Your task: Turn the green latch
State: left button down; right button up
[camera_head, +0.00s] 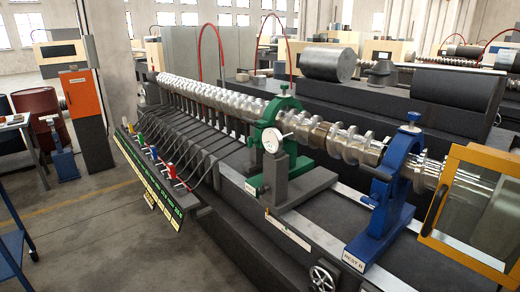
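A bank of small coloured levers runs along the front left edge of the long machine. A small green lever (140,139) sits near its far end, and a red lever (170,170) sits at its near end. A green clamp frame (268,130) stands around the long metal shaft, with a green knob (284,88) on top. I cannot tell which green part is the latch, or how far any of them is turned. Neither of my grippers is in view.
The metal shaft (215,95) runs along the machine. A blue clamp frame (385,200) and a yellow-framed glass guard (470,215) stand at right. An orange-topped post (82,95) and blue cart (15,240) are at left. The grey floor (125,230) is open in front.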

aim_at(250, 141)
jog(key=i+j, duration=0.75)
jog(key=j+u, duration=0.05)
jog(key=j, duration=0.05)
